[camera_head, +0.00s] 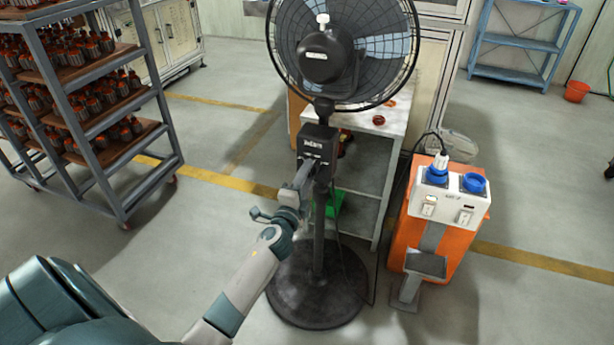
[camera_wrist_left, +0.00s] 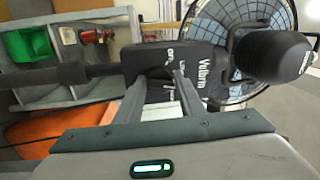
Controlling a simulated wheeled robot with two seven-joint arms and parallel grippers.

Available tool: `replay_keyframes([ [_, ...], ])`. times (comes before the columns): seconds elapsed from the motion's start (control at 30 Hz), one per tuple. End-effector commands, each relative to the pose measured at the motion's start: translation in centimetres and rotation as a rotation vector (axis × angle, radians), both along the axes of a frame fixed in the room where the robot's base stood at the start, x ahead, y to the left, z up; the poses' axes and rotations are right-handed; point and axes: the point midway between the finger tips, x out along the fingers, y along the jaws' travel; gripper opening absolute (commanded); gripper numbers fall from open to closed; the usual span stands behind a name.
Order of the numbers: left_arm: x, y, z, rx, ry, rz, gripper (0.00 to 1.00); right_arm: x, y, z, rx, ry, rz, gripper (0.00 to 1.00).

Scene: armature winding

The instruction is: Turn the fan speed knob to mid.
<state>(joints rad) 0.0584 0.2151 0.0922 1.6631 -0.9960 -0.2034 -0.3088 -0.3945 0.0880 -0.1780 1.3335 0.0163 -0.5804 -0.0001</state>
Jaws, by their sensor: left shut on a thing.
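The pedestal fan (camera_head: 345,50) stands upright on a round black base (camera_head: 318,285). Its black control box (camera_head: 318,140) sits on the pole below the fan head. My left gripper (camera_head: 308,170) reaches up to the lower front of this box. In the left wrist view the gripper (camera_wrist_left: 158,86) has its two fingers against the lettered face of the box (camera_wrist_left: 200,62), shut on the fan speed knob between the tips. The knob is mostly hidden by the fingers, so its setting cannot be read. My right gripper is not in view.
A grey shelf unit (camera_head: 375,168) stands close behind the fan. An orange power stand (camera_head: 440,225) with blue sockets is to the right. A rack (camera_head: 100,175) with several armatures stands at the left. Open floor lies between the rack and the fan.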

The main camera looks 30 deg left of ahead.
Motion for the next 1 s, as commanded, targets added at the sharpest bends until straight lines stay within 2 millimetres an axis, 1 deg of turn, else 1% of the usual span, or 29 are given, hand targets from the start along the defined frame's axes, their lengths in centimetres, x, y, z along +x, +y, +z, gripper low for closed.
replay_keyframes([
  [0.03, -0.08, -0.27, -0.52, 0.021, 0.012, -0.004, 0.13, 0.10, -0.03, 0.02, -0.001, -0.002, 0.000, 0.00],
  [0.23, -0.08, -0.30, -0.56, 0.080, 0.027, -0.006, 0.13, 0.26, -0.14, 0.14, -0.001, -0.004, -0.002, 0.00],
  [0.7, -0.11, -0.31, -0.66, 0.094, 0.032, -0.005, 0.13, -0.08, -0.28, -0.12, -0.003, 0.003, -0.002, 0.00],
  [0.73, -0.11, -0.31, -0.66, 0.094, 0.032, -0.005, 0.42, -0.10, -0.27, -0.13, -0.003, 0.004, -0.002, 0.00],
  [0.77, -0.12, -0.30, -0.64, 0.094, 0.032, -0.005, 0.50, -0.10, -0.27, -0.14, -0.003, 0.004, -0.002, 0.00],
  [0.8, -0.10, -0.26, -0.58, 0.094, 0.031, -0.004, 0.51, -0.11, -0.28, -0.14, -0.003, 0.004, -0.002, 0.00],
  [1.0, -0.06, -0.11, -0.31, 0.095, 0.028, -0.002, 0.51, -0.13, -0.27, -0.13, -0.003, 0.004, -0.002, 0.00],
])
